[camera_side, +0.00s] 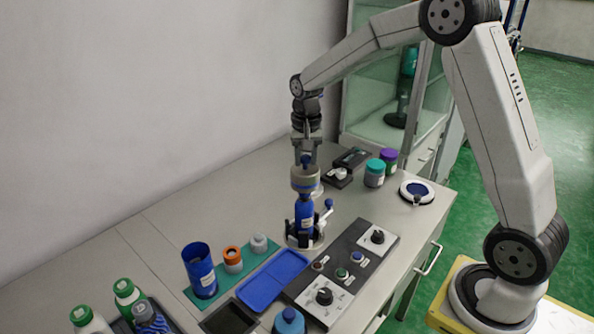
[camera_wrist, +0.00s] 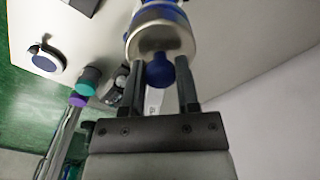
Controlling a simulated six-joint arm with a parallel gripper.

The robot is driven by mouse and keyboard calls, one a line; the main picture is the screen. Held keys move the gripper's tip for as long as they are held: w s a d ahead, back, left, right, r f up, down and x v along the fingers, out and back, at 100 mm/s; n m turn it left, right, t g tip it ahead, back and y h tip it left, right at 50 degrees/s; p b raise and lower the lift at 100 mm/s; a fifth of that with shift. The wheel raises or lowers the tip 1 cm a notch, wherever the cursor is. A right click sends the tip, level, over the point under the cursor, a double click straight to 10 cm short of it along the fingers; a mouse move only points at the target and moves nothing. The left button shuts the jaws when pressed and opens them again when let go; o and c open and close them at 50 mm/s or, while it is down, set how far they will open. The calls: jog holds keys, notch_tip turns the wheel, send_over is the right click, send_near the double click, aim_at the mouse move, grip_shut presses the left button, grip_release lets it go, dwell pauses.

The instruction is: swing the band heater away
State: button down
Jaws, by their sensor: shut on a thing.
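The band heater (camera_side: 305,181) is a beige, metallic ring at the top of the fixture in the side view, and it fills the top middle of the wrist view (camera_wrist: 161,38). A blue knob (camera_wrist: 160,72) sticks out of it toward my gripper (camera_side: 306,160). My gripper's two fingers are on either side of this knob in the wrist view (camera_wrist: 161,88), shut on it. Below the heater, a blue bottle (camera_side: 304,214) stands upright in a holder on a round base (camera_side: 291,241). I cannot tell whether the ring encloses the bottle's top.
A blue-knobbed lever (camera_side: 328,203) stands right of the bottle. A control panel (camera_side: 352,262), blue tray (camera_side: 272,280) and blue cup (camera_side: 199,270) are in front. Teal (camera_side: 374,174) and purple-lidded jars (camera_side: 389,160) stand behind right. The left rear bench is clear.

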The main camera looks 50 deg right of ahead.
jog(key=shift+s, duration=0.1)
dwell(0.8)
jog(key=shift+s+d+n, duration=0.4)
jog(key=shift+s+d, duration=0.05)
jog(key=shift+s, duration=0.1)
jog(key=s+d+n, duration=0.4)
jog(key=d+n, duration=0.1)
jog(key=d, duration=0.3)
jog(key=s+d+n, duration=0.4)
jog(key=d+n, duration=0.1)
jog(key=d, duration=0.4)
jog(key=shift+s+d, duration=0.2)
jog(key=shift+s, duration=0.2)
jog(key=shift+r, duration=0.1)
jog(key=shift+c, duration=1.7)
grip_release()
jog(key=shift+d, duration=0.1)
